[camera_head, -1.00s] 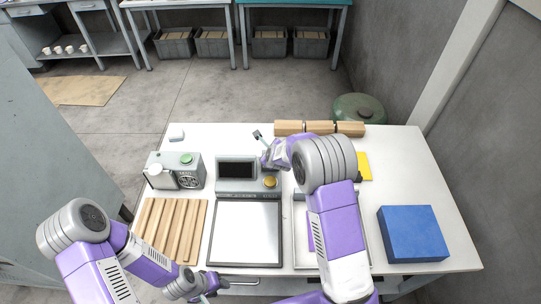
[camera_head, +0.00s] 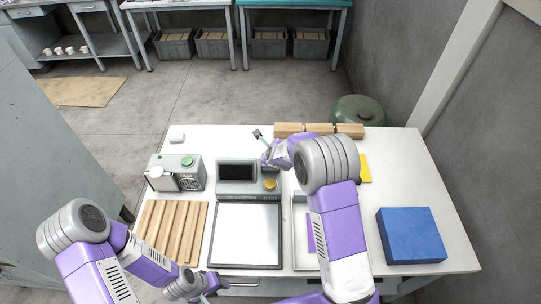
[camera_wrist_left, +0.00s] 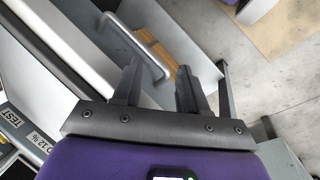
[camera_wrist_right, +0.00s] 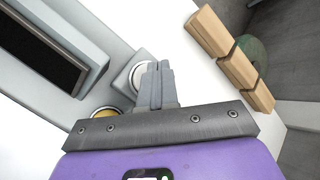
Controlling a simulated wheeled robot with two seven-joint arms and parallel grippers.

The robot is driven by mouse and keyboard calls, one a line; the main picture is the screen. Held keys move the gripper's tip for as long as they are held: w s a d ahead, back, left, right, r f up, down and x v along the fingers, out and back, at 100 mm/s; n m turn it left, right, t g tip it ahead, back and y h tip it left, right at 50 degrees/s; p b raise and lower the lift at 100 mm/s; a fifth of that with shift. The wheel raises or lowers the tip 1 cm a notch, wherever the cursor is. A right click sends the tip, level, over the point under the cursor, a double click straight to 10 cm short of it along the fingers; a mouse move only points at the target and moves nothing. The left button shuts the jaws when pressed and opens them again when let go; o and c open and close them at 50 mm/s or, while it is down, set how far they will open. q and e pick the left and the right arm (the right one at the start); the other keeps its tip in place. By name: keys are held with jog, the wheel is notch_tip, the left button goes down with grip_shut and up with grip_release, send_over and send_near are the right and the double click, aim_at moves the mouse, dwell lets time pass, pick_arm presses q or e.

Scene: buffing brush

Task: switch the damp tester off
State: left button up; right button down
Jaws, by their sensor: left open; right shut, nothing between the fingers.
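A grey unit with a dark screen (camera_head: 237,172) and a yellow knob (camera_head: 270,184) stands mid-table; it looks like the damp tester, though its lettering is unreadable in the head view. In the right wrist view its screen (camera_wrist_right: 40,50) shows blank. There my right gripper (camera_wrist_right: 157,68) is shut and empty, its tips beside a round white button on a small grey housing (camera_wrist_right: 122,78); contact is unclear. The yellow knob is partly hidden behind the gripper. My left gripper (camera_wrist_left: 160,75) is open near the table's front edge.
A silver panel (camera_head: 246,235) lies in front of the screen unit. Wooden slats (camera_head: 172,230) and a grey box with a green button (camera_head: 187,161) are left. A blue block (camera_head: 411,235) is right, wooden blocks (camera_head: 320,129) behind. The table's right side has free room.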

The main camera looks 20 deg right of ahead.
jog(key=shift+r+p, duration=1.75)
jog(key=shift+r, duration=0.8)
